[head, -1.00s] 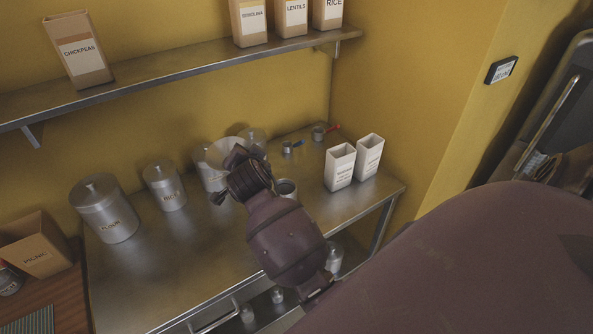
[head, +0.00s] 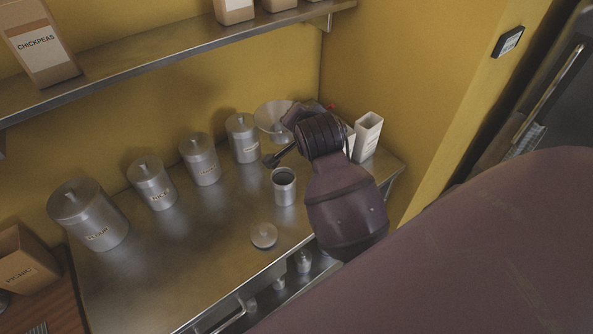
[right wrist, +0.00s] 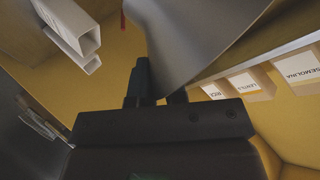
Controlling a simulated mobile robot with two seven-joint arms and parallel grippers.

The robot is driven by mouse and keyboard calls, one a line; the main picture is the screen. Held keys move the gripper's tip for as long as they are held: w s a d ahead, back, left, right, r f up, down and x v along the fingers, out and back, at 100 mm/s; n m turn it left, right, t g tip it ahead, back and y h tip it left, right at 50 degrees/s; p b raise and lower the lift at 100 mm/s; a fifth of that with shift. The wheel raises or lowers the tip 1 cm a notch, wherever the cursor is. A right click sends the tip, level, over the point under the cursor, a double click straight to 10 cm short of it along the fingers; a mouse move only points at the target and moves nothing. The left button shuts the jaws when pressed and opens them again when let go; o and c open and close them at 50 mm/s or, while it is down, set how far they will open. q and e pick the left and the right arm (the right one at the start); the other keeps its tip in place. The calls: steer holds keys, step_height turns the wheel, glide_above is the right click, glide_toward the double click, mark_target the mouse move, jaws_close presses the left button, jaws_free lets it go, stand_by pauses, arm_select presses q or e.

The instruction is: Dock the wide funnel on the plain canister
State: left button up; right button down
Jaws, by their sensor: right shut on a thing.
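The wide funnel (head: 272,118) is a pale metal cone, mouth up, above the back right of the steel table. My right gripper (head: 286,117) is shut on it at its right side; the fingertips are hard to see there. In the right wrist view the funnel (right wrist: 200,35) fills the upper middle, beside a dark finger (right wrist: 141,80). The plain canister (head: 284,190) is a small unlabelled steel one, upright and open, in front of the row, below and apart from the funnel. My left gripper is not in view.
Lidded canisters, including flour (head: 88,215) and rice (head: 152,184), stand in a row along the back. A loose round lid (head: 264,235) lies near the front edge. White boxes (head: 368,136) stand behind my arm. A shelf (head: 175,68) runs above. The table's left-centre is clear.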

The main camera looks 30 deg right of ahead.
step_height(320, 180, down, 16)
stand_by(0.6)
steer(key=shift+f, duration=0.1)
steer(key=shift+f, duration=0.35)
steer(key=shift+f, duration=0.2)
steer(key=c, duration=1.2)
jaws_free()
steer(key=shift+o, duration=0.2)
